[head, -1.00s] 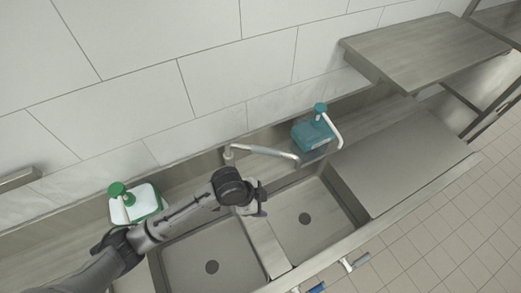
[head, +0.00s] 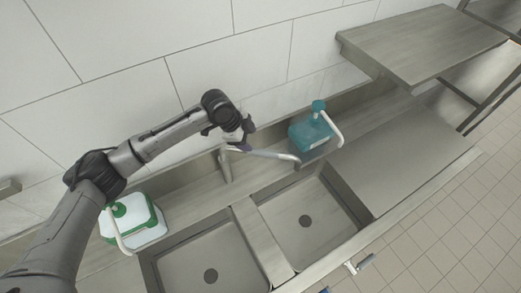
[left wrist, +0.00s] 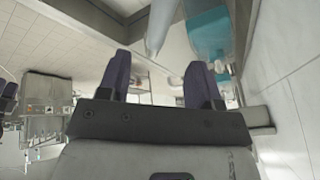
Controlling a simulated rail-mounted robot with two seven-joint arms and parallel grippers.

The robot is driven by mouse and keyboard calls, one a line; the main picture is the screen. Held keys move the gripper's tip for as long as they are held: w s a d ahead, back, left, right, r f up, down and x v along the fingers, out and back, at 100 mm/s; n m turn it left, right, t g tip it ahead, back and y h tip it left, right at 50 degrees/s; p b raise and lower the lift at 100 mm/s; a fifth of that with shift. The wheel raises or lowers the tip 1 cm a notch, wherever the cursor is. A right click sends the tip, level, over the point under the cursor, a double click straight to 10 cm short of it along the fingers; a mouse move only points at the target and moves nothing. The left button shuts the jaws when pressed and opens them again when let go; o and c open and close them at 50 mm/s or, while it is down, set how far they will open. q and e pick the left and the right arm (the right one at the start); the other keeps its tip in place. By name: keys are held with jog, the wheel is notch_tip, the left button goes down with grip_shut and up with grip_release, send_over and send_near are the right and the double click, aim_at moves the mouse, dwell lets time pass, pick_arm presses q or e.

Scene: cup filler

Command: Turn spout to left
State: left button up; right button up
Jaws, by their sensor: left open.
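The grey spout (head: 265,154) rises from its base behind the sink and points right, its tip over the back edge of the right basin (head: 306,228). My left gripper (head: 243,134) is open, on the wall side of the spout near its base end. In the head view it slightly overlaps the spout, and I cannot tell whether they touch. In the left wrist view the two dark fingers of my left gripper (left wrist: 158,72) stand apart with nothing between them. The spout (left wrist: 160,28) shows just beyond them at the top. My right gripper is not in view.
A teal dispenser bottle (head: 309,133) stands right of the spout, near its tip. A white and green bottle (head: 135,219) stands at left, near my left arm. The left basin (head: 205,262) is empty. The tiled wall (head: 100,100) is close behind my gripper.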

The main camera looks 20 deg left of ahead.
aim_at(260, 151)
pick_arm(q)
jog(key=p+x, duration=0.1)
jog(key=x, duration=0.9)
jog(key=shift+f, duration=0.1)
grip_shut()
dwell(0.3)
